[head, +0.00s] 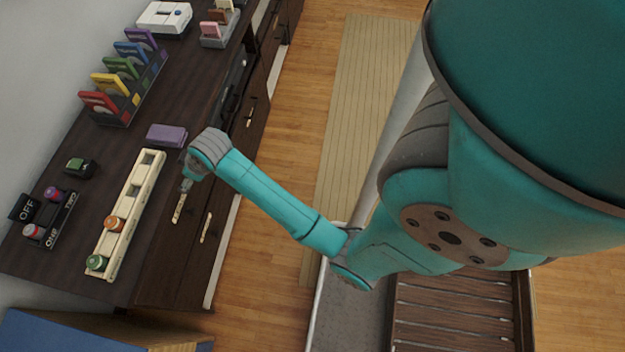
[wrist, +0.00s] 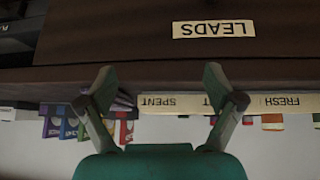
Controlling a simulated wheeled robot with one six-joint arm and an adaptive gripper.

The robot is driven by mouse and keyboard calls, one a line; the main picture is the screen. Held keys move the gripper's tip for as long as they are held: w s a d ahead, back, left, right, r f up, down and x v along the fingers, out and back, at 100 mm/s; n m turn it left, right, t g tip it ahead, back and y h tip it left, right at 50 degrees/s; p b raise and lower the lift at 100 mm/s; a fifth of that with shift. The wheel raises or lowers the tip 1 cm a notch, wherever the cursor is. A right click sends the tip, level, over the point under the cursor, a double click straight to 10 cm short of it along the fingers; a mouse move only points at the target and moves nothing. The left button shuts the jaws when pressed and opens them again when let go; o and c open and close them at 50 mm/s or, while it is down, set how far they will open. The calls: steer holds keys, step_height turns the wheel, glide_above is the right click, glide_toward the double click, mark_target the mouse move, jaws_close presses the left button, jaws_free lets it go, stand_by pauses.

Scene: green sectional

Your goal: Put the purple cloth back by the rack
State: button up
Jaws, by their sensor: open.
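The purple cloth (head: 167,135) lies folded flat on the dark cabinet top in the head view. It is close to the far end of a long cream rack (head: 112,240) and apart from the coloured-card rack (head: 130,100). In the wrist view, which is upside down, a greyish-purple edge, probably the cloth (wrist: 123,103), shows behind one finger. My gripper (head: 184,186) is at the cabinet's front edge, to the right of the cream rack. Its fingers (wrist: 158,80) are spread with nothing between them. The fingertips are hard to make out in the head view.
A green-topped block (head: 80,167) and a labelled tray (head: 50,220) with two round items stand left of the cream rack. Jars (head: 97,262) sit in that rack. A white device (head: 165,17) is at the back. Drawers, one labelled LEADS (wrist: 213,29), face my gripper.

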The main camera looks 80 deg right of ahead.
steer(key=s+a+f+t, duration=0.2)
steer(key=s+a, duration=0.4)
steer(key=s, duration=0.4)
steer(key=s+a+f+t, duration=0.1)
steer(key=s+a+t, duration=0.1)
steer(key=s+a, duration=0.5)
steer(key=s+a+r+t, duration=0.1)
steer(key=s+r+t, duration=0.1)
steer(key=s+r, duration=0.6)
steer(key=s+a+r+t, duration=0.1)
steer(key=s+a+r, duration=0.1)
steer(key=s+r, duration=0.6)
steer(key=s, duration=0.5)
steer(key=shift+a+r+t+y, duration=0.15)
steer(key=shift+t+y, duration=0.25)
